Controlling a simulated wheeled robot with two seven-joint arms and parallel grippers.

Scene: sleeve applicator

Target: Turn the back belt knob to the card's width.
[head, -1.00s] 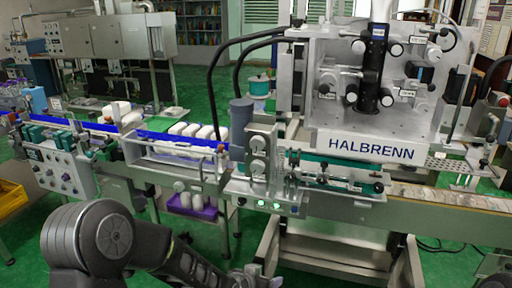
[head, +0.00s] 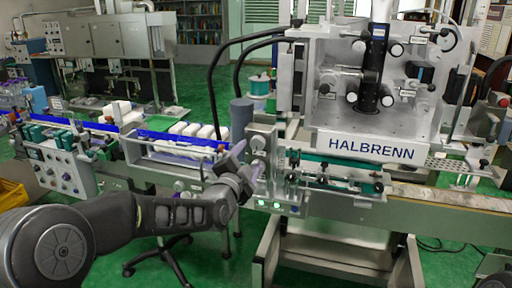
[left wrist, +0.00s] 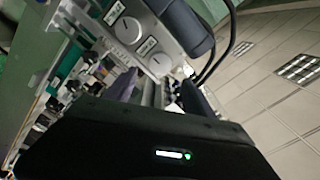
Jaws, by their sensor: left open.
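Two round metal knobs, an upper one (head: 258,142) and a lower one (head: 258,165), sit on the grey upright panel left of the HALBRENN machine. In the left wrist view a larger knob (left wrist: 128,30) and a smaller-looking knob (left wrist: 158,65) have white labels beside them, too small to read. I cannot tell which is the back belt knob. My left gripper (head: 245,162) is open just in front of the panel. Its open fingers (left wrist: 160,90) point toward the knobs, with nothing between them. A small white card (head: 55,102) stands by the left conveyor, its print unreadable. My right gripper is not seen.
A dark grey cylinder (head: 241,118) stands behind the knob panel. A teal belt unit (head: 335,172) extends right of the panel.

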